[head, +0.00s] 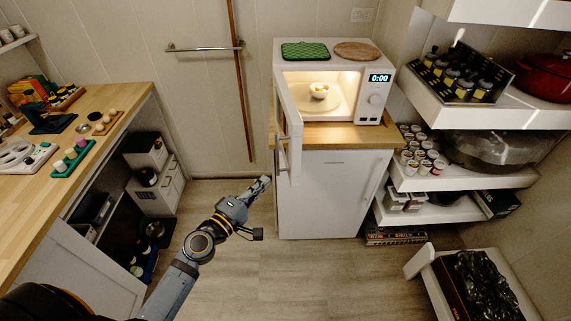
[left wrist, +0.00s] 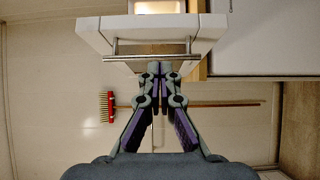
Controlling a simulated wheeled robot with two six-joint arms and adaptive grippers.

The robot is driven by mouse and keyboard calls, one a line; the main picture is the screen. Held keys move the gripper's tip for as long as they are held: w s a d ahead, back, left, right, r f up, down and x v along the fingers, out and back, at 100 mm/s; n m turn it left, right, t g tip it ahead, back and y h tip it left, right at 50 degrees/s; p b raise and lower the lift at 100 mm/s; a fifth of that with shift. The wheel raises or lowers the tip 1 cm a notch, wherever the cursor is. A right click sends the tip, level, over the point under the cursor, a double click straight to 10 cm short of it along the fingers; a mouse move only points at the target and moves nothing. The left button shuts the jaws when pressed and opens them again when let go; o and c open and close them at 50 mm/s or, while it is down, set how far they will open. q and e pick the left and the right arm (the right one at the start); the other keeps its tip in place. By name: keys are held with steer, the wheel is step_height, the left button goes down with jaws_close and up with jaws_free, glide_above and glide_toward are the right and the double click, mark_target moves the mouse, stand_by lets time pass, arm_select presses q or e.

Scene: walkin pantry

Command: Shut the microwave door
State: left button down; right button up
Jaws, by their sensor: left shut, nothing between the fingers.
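The white microwave (head: 336,58) stands on a wood-topped white cabinet. Its door (head: 284,95) is swung wide open toward me on the left side, leaving the lit inside showing. A bowl with food (head: 319,91) sits on the turntable. The door also shows at the top of the left wrist view (left wrist: 152,28), with its bar handle (left wrist: 125,58). My left gripper (head: 266,181) is shut and empty, low in front of the door. In the left wrist view its fingertips (left wrist: 160,68) are close to the handle; I cannot tell whether they touch. My right gripper is not in view.
A green mat (head: 305,51) and a round board (head: 356,51) lie on the microwave. A broom (left wrist: 107,106) leans at the back wall. A wooden counter (head: 120,98) is left, loaded shelves (head: 470,115) right. The floor (head: 300,275) between is clear.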

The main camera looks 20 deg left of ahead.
arm_select(q)
steer(key=p, duration=0.3)
glide_toward(289, 156)
steer(key=x, duration=0.4)
steer(key=shift+w+d+r, duration=0.15)
steer(key=shift+d+r, duration=0.1)
steer(key=shift+r, duration=0.1)
steer(key=shift+w+d+f, duration=0.1)
steer(key=shift+w+d, duration=0.05)
steer(key=shift+w, duration=0.4)
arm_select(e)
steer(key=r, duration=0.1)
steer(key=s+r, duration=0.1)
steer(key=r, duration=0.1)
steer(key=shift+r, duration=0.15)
